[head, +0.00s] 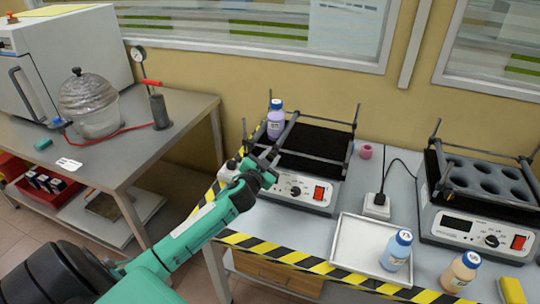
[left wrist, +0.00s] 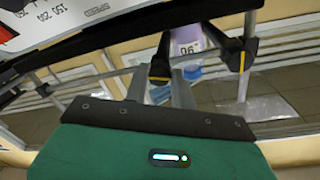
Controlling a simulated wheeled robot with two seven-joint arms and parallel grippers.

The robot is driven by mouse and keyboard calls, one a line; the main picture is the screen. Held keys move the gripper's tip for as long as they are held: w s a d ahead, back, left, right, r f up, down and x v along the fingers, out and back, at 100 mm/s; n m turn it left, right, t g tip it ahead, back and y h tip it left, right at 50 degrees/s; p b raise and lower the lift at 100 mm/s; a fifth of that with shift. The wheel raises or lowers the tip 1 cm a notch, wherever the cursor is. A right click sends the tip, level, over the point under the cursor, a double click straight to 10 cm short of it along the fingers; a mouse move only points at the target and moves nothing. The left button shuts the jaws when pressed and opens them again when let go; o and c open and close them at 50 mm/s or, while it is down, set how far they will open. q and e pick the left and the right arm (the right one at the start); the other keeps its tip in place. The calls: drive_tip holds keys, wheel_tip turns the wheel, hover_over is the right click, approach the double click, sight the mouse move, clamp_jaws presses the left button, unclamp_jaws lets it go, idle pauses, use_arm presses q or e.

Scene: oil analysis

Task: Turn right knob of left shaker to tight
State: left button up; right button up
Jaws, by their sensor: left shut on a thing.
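The left shaker (head: 306,172) has a black top, upright posts with clamp bars, a small front dial (head: 296,191) and a red switch. My left gripper (head: 266,166) reaches the front left corner of its clamp frame, at the near end of a bar. The knob's tightness cannot be told. My right gripper is not in view.
A purple bottle (head: 275,124) stands at the shaker's back left. A white tray (head: 345,258) lies in front, with a blue bottle (head: 396,250) and an orange bottle (head: 460,272) nearby. A second shaker (head: 478,222) stands at right. Striped tape (head: 300,259) edges the table.

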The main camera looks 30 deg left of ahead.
use_arm(q)
drive_tip(key=shift+r+m, duration=0.15)
drive_tip(key=shift+m, duration=0.35)
drive_tip(key=shift+m+p, duration=0.4)
drive_tip(key=shift+p, duration=0.1)
drive_tip(key=shift+m+p, duration=0.45)
drive_tip(key=shift+m, duration=0.45)
drive_tip(key=m+p, duration=0.1)
drive_tip(key=m, duration=0.1)
drive_tip(key=shift+m+g, duration=0.3)
drive_tip(key=shift+m+p, duration=0.35)
drive_tip(key=shift+m, duration=0.05)
drive_tip(key=shift+m+y+p, duration=0.4)
drive_tip(key=shift+m+p, duration=0.15)
drive_tip(key=shift+m, duration=0.65)
drive_tip(key=m+p, duration=0.1)
drive_tip(key=m, duration=0.2)
drive_tip(key=shift+d+m, duration=0.15)
drive_tip(key=shift+m, duration=0.45)
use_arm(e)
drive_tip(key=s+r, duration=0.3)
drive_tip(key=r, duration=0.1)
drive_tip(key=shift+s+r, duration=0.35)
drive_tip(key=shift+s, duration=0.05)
use_arm(q)
drive_tip(key=shift+g+y+p, duration=0.3)
